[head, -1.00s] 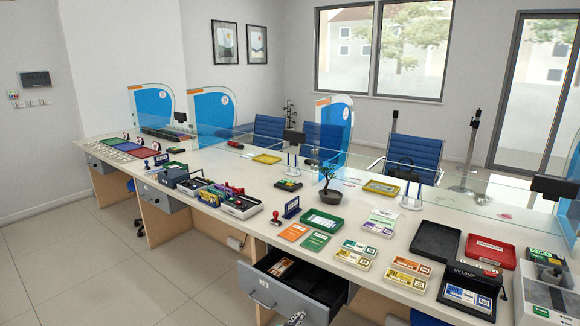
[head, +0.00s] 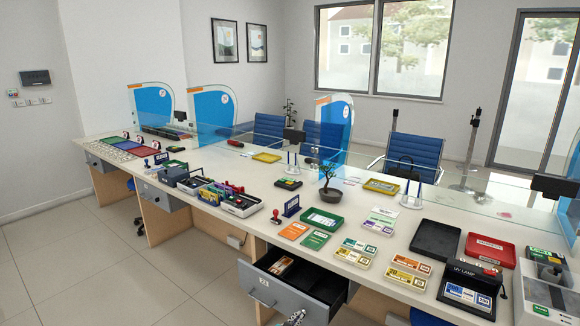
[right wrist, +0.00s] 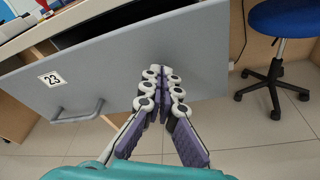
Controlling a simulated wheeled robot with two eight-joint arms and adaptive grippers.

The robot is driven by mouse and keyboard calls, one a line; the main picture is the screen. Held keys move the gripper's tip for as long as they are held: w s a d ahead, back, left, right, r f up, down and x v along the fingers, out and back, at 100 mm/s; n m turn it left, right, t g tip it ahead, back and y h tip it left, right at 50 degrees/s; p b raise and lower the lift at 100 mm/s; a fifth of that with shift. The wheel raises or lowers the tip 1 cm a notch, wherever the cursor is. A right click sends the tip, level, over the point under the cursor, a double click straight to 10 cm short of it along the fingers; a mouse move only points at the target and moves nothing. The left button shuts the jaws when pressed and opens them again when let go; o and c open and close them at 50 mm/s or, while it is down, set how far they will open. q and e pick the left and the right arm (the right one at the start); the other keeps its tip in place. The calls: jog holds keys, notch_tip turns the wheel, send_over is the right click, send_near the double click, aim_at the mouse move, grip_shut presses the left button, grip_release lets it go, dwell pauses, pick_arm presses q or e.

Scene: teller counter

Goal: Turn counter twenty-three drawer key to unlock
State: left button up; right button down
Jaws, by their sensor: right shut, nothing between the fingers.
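The grey counter drawer (head: 285,295) with a small number label stands pulled open under the counter in the head view. In the right wrist view its grey front (right wrist: 105,80) fills much of the picture, with the label "23" (right wrist: 52,79) and a bar handle (right wrist: 78,116). My right gripper (right wrist: 162,72) is shut and empty, its fingertips at or close to the drawer front, right of the handle. It also shows at the bottom edge of the head view (head: 297,317). I cannot make out the key or lock; the fingers may hide them. My left gripper is not in view.
The open drawer holds banknotes (head: 281,266) and dark compartments. Banknote bundles, a dark tray (head: 435,241), a red tray (head: 490,250) and a UV lamp (head: 470,285) crowd the counter above. A blue stool (right wrist: 283,22) stands right of the drawer in the wrist view.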

jog(key=f+v, duration=0.1)
jog(key=v, duration=0.5)
jog(key=shift+a, duration=0.25)
jog(key=shift+r, duration=0.1)
jog(key=s+d+r+m+g+y, duration=0.1)
jog(key=s+d+r+m+g, duration=0.15)
jog(key=d+r+m, duration=0.35)
jog(key=s+d+r+m+g+y, duration=0.15)
jog(key=s+d+r, duration=0.25)
jog(key=r, duration=0.4)
jog(key=s+d+r+m+g, duration=0.1)
jog(key=s+d+r+m, duration=0.3)
jog(key=r, duration=0.3)
jog(key=s+d+r+m+y, duration=0.1)
jog(key=s+m, duration=0.5)
jog(key=s, duration=0.7)
jog(key=s+d+r+m+g+y, duration=0.1)
jog(key=s+d+m+y, duration=0.2)
jog(key=s, duration=1)
jog(key=m+y, duration=0.1)
jog(key=m, duration=0.2)
jog(key=shift+d, duration=0.35)
